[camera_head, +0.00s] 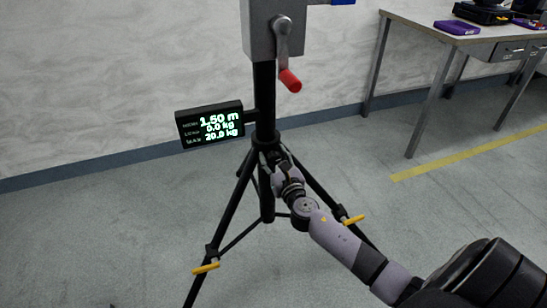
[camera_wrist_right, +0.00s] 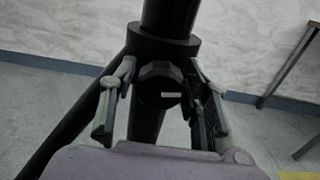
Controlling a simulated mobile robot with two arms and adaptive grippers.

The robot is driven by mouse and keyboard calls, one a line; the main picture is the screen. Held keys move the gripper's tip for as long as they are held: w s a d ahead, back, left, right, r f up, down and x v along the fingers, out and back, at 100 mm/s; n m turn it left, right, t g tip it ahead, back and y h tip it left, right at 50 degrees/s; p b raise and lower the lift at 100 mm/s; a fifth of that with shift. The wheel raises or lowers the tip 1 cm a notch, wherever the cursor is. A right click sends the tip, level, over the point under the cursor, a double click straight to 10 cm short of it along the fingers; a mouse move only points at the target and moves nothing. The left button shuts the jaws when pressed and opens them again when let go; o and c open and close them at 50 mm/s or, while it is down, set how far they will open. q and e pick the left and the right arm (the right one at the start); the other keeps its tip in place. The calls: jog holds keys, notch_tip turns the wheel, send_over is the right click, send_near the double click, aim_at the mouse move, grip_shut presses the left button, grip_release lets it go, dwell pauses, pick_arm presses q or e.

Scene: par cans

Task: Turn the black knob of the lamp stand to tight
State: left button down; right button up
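The lamp stand (camera_head: 265,105) is a black upright column on a tripod, standing in the middle of the head view. Its black knob (camera_wrist_right: 160,80) shows in the right wrist view, facing the camera on the column just below a collar, with a small pale mark on it. In the head view the knob is hidden behind my right gripper (camera_head: 281,170), which reaches the column just above the spread legs. In the wrist view the right gripper's fingers (camera_wrist_right: 161,70) stand on either side of the knob, apart, with narrow gaps visible. My left gripper is not in view.
A display (camera_head: 210,125) reading 1.50 m, 0.0 kg and 20.0 kg juts left from the column. A crank with a red handle (camera_head: 290,81) hangs above my gripper. Yellow levers (camera_head: 206,267) sit on the legs. A table (camera_head: 440,37) stands at the back right.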

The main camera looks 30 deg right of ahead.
jog(key=c, duration=0.8)
jog(key=shift+c, duration=0.2)
